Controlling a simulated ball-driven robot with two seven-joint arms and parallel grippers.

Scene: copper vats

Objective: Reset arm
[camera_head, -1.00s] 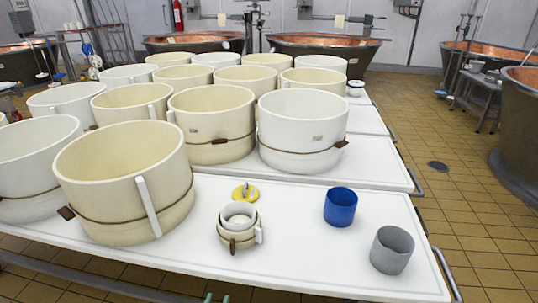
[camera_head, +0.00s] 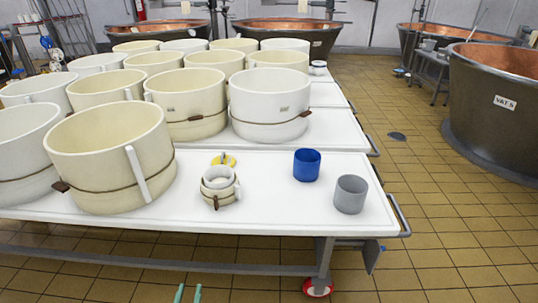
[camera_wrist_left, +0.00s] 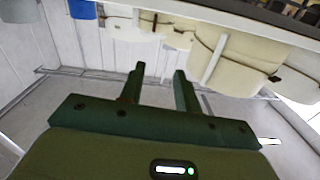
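My left gripper (camera_head: 188,293) shows only as two green fingertips at the bottom edge of the head view, apart from each other. In the left wrist view the gripper (camera_wrist_left: 158,90) is open, with its two dark green fingers spread and nothing between them. It is below and in front of the white table (camera_head: 290,222), clear of the cheese moulds. My right gripper is not seen in the head view.
Large cream moulds (camera_head: 110,155) fill the table's left. A small mould (camera_head: 220,190), a blue cup (camera_head: 307,165) and a grey cup (camera_head: 350,194) stand nearer the right. Copper vats (camera_head: 505,110) stand beyond.

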